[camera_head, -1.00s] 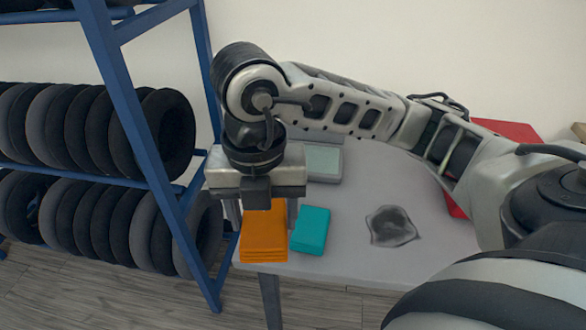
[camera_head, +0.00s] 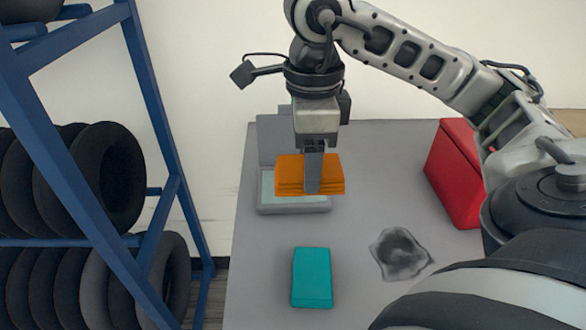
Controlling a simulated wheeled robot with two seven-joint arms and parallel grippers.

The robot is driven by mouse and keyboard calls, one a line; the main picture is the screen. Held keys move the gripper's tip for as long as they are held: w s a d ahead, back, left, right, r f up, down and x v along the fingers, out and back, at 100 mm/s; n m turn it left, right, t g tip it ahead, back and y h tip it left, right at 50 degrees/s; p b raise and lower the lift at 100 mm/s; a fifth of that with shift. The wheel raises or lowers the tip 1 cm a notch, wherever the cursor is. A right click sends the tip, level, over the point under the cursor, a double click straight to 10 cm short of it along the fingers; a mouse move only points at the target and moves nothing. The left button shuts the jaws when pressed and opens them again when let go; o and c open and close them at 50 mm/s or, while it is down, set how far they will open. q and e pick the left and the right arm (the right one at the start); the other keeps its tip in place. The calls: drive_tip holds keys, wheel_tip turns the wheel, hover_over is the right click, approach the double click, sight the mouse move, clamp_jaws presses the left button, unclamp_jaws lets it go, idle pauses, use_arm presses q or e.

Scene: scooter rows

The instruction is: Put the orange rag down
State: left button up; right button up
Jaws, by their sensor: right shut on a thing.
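The orange rag (camera_head: 290,176), a folded stack of cloth, is in my right gripper (camera_head: 313,185). The gripper points down, and one grey finger shows in front of the rag; the other is hidden behind it. In the picture the rag overlaps a grey device with a pale panel (camera_head: 268,190). I cannot tell how far above the table or device the rag is. A teal folded cloth or block (camera_head: 312,278) lies on the grey table (camera_head: 262,250), nearer than the rag. My left gripper is out of view.
A grey crumpled rag or dark patch (camera_head: 398,254) lies on the table at right. A red box (camera_head: 455,172) stands at the table's right side. A blue rack (camera_head: 165,120) with black tyres (camera_head: 105,180) stands at left. The table's left front area is clear.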

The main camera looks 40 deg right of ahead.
drive_tip(key=w+d+f, duration=0.2)
drive_tip(key=w, duration=0.1)
drive_tip(key=w+d+f, duration=0.2)
drive_tip(key=w+f, duration=0.1)
drive_tip(key=w+d+f, duration=0.2)
drive_tip(key=w+f, duration=0.1)
drive_tip(key=shift+w+d+p, duration=0.1)
drive_tip(key=shift+w+p, duration=0.15)
drive_tip(key=shift+p, duration=0.05)
drive_tip(key=shift+w+d+f, duration=0.2)
drive_tip(key=shift+w+f, duration=0.2)
drive_tip(key=shift+f, duration=0.05)
drive_tip(key=shift+w+d+f, duration=0.1)
drive_tip(key=shift+w+f, duration=0.05)
drive_tip(key=shift+f, duration=0.8)
drive_tip(key=shift+w+d+f, duration=0.1)
drive_tip(key=shift+f, duration=0.85)
drive_tip(key=shift+f, duration=0.15)
drive_tip(key=o, duration=1)
drive_tip(key=shift+c, duration=0.2)
